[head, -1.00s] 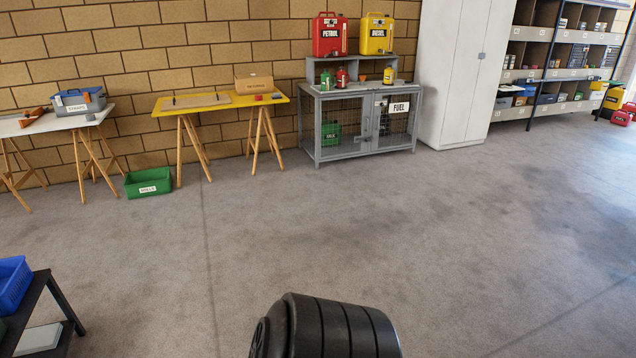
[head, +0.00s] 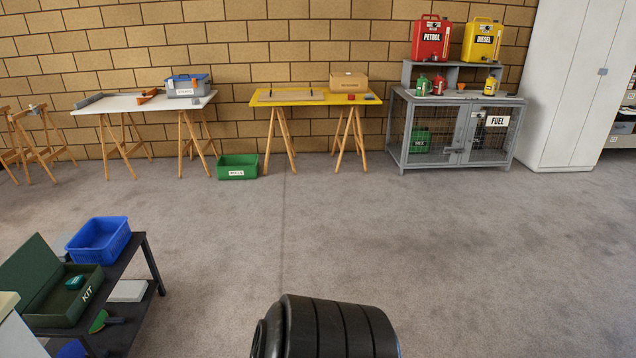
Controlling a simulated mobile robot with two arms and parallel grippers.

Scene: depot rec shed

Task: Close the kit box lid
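The green kit box (head: 62,309) stands at the lower left on a dark low table or cart. Its lid (head: 26,272) is open and tilted up at the back left. The word KIT shows on its front side. A small teal item (head: 75,282) lies inside. Neither of my grippers shows; only a black rounded part of my own body is at the bottom middle. The box is well to the left of it.
A blue crate (head: 100,240) stands beside the kit box on the dark cart (head: 128,262), which has a lower shelf. A green bin (head: 237,167) sits on the floor near a yellow trestle table (head: 316,96). A fuel cage (head: 456,130) stands at the back right. The middle floor is clear.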

